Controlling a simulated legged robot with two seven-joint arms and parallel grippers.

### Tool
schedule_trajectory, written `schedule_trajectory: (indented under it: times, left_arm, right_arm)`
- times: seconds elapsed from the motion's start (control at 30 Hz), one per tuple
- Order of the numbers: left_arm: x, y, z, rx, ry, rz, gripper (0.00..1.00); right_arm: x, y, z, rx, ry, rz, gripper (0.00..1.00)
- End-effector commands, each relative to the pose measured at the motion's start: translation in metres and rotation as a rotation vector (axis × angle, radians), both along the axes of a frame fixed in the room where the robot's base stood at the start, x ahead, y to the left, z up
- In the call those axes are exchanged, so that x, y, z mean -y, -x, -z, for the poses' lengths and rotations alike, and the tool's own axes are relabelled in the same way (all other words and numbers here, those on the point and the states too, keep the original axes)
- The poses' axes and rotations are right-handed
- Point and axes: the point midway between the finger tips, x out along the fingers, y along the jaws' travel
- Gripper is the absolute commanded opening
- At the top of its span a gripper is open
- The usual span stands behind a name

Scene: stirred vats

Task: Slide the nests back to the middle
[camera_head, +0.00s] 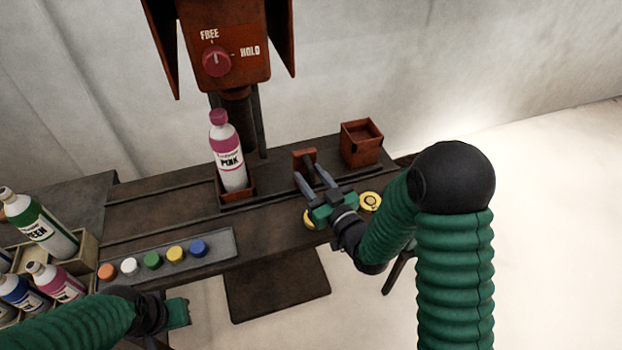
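A red-brown nest (249,190) on the rail holds an upright bottle (230,160) with a pink cap and a label reading PINK. An empty red-brown nest (361,143) stands farther right on the rail. Between them is a small upright red-brown piece (301,157), partly hidden by my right gripper; I cannot tell whether it belongs to another nest. My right gripper (304,168) has its two grey fingers apart, right at this piece; contact is unclear. My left gripper (178,312) is low at the bottom left, its fingers not clearly visible.
A red column with a FREE/HOLD knob (217,61) stands behind the pink bottle. A grey tray (222,242) of several coloured caps lies at the front. A crate (88,248) of bottles is at the left. A yellow disc (370,201) shows beside my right gripper.

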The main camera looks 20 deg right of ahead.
Motion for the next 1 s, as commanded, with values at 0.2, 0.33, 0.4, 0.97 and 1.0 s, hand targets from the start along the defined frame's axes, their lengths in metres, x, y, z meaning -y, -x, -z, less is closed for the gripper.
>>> schedule_trajectory:
  times: [0.2,0.33,0.4,0.97,1.0]
  left_arm:
    - [0.0000,0.0002,0.0003,-0.001,0.000,0.000,0.25]
    - [0.0000,0.0002,0.0003,-0.001,0.000,0.000,0.25]
    - [0.0000,0.0003,0.0003,-0.001,0.000,0.000,0.25]
    - [0.0000,0.0002,0.0004,-0.001,0.000,0.000,0.25]
    - [0.0000,0.0002,0.0004,-0.001,0.000,0.000,0.25]
  right_arm:
    - [0.0000,0.0002,0.0004,0.000,0.001,0.000,0.27]
    - [0.0000,0.0002,0.0005,0.000,0.001,0.000,0.10]
    - [0.0001,0.0003,0.0006,0.000,0.001,0.000,0.01]
    - [0.0002,0.0005,0.0007,0.000,0.001,0.000,0.00]
    - [0.0002,0.0005,0.0007,0.000,0.001,0.000,0.00]
